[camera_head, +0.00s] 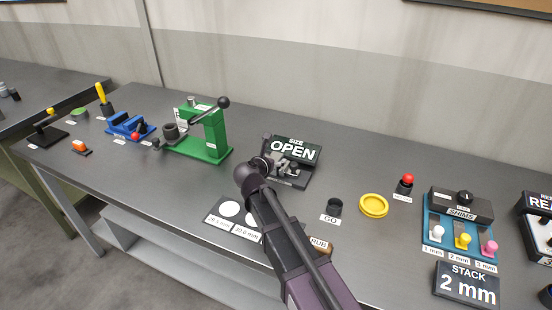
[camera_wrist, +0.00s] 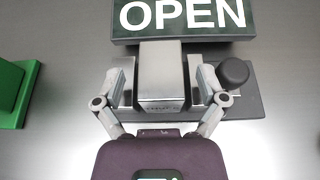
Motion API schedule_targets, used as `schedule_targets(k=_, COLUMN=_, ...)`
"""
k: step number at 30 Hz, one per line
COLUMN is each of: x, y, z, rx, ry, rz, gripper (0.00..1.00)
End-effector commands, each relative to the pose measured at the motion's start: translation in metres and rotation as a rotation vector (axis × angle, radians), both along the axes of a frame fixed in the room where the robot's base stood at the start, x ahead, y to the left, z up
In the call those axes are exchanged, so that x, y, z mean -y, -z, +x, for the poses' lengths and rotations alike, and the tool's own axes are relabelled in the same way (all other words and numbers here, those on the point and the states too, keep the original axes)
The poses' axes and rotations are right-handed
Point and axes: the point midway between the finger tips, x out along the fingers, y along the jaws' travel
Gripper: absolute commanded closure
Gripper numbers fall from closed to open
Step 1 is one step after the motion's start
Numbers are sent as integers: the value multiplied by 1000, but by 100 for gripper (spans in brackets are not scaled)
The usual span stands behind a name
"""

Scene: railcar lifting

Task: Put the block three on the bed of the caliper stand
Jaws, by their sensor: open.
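The caliper stand (camera_head: 297,180) is a dark stand with a green sign reading OPEN; in the wrist view its dark base (camera_wrist: 248,105) shows below the sign. A grey metal block (camera_wrist: 160,75), apparently block three, stands at the bed, in front of the sign; its small front marking is hard to read. My gripper (camera_wrist: 161,80) is open, with one finger on each side of the block. Whether the fingertips touch it is unclear. In the head view my gripper (camera_head: 262,165) is at the stand's left front, and the block is not clearly visible there.
A green press (camera_head: 212,135) stands left of the caliper stand. A white-circle card (camera_head: 230,212) lies in front. To the right are a dark GO cup (camera_head: 335,207), a yellow ring (camera_head: 373,206), a red-topped piece (camera_head: 405,185) and a blue shim rack (camera_head: 432,225).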

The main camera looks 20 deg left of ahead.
Motion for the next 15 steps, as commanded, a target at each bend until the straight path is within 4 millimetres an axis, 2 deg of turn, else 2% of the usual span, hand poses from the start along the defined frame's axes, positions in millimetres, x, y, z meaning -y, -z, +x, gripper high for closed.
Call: schedule_targets(k=15, x=-3, y=-34, z=-76, rx=-1, ry=0, rz=0, gripper=9)
